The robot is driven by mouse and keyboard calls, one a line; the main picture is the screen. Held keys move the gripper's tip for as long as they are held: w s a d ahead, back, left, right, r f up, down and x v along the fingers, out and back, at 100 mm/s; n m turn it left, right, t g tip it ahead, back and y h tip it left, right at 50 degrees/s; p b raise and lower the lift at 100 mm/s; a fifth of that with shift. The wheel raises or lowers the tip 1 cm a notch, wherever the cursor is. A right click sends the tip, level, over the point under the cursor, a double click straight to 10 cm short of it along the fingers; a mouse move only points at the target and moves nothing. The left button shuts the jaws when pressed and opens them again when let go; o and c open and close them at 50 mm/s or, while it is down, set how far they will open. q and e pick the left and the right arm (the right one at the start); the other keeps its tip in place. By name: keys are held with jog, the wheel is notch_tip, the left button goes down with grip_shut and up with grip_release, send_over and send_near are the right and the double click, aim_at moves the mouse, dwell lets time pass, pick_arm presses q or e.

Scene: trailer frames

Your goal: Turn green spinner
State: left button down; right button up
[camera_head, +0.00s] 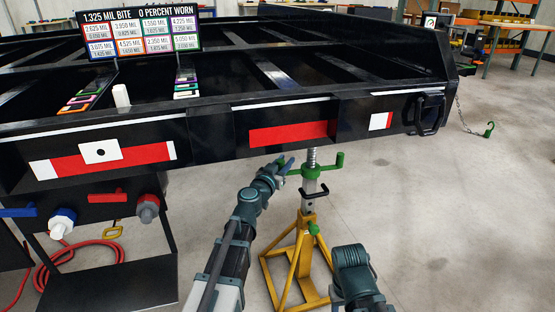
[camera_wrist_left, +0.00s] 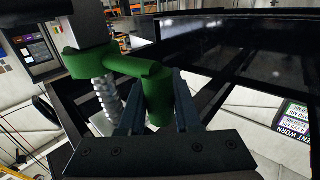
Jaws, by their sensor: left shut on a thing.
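The green spinner (camera_head: 311,171) sits on the threaded screw of a yellow jack stand (camera_head: 302,252) under the trailer's rear edge. Its arms stick out to both sides, with an upright knob at the right end. My left gripper (camera_head: 284,163) is at the spinner's left end. In the left wrist view, my left gripper's fingers (camera_wrist_left: 158,112) are shut around the green spinner's upright knob (camera_wrist_left: 158,96), one finger on each side. The screw is beside them, left of the knob. Part of my right arm shows at the bottom, but its gripper does not show.
The black trailer frame (camera_head: 220,132) with red and white strips hangs close above the spinner. A black handle (camera_head: 314,193) and a small green knob (camera_head: 313,227) are lower on the stand. A chain with a green hook (camera_head: 489,130) lies right. Floor right of the stand is clear.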

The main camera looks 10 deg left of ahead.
pick_arm(q)
jog(key=shift+s+d, duration=0.2)
jog(key=shift+s, duration=0.65)
jog(key=shift+s+d, duration=0.2)
jog(key=shift+s, duration=0.6)
dwell(0.4)
jog(key=c, duration=0.7)
grip_release()
jog(key=shift+s+a, duration=0.1)
jog(key=shift+a, duration=0.05)
jog(key=shift+o, duration=0.5)
jog(key=shift+d, duration=0.2)
